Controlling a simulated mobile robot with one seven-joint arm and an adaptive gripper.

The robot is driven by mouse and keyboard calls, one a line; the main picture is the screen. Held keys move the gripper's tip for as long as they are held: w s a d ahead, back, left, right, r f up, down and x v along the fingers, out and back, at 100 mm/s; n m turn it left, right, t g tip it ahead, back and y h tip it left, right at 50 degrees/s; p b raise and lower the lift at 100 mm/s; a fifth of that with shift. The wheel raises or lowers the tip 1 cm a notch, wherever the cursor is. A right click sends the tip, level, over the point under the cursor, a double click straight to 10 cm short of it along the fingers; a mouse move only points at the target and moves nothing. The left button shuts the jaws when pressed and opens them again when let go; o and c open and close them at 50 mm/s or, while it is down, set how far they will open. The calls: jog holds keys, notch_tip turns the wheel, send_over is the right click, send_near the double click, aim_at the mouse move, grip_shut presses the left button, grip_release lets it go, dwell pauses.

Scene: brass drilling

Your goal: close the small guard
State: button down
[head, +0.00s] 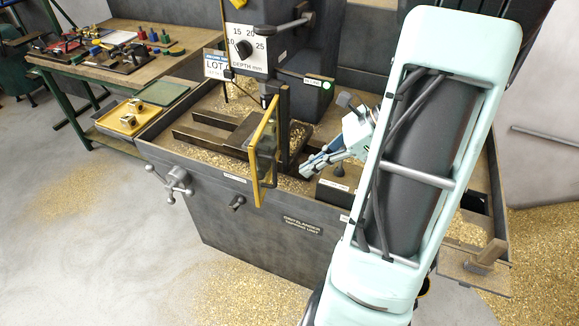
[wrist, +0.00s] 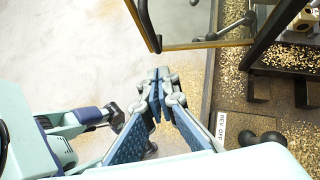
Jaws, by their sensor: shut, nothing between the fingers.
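The small guard (head: 263,150) is a clear pane in a yellow frame on the drilling machine. It stands swung out toward the front, over the front edge of the machine's tray. In the wrist view its frame (wrist: 205,43) crosses the top of the picture, with a dark post side at the right. My gripper (head: 305,172) is shut and empty, to the right of the guard in the head view. In the wrist view my gripper (wrist: 157,75) points up toward the guard's lower frame edge, with a visible gap in the picture.
The chip-strewn tray has a raised front rim (head: 205,172). A lever block marked REV OFF (wrist: 221,130) sits close right of my gripper. A bench (head: 110,60) with tools and a yellow tray (head: 122,122) stands left.

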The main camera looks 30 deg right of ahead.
jog(key=a, duration=0.1)
jog(key=w+a, duration=0.1)
jog(key=w+a+f+p, duration=0.1)
jog(key=a, duration=0.1)
jog(key=shift+w+a, duration=0.1)
jog(key=shift+w, duration=0.15)
jog(key=shift+a, duration=0.15)
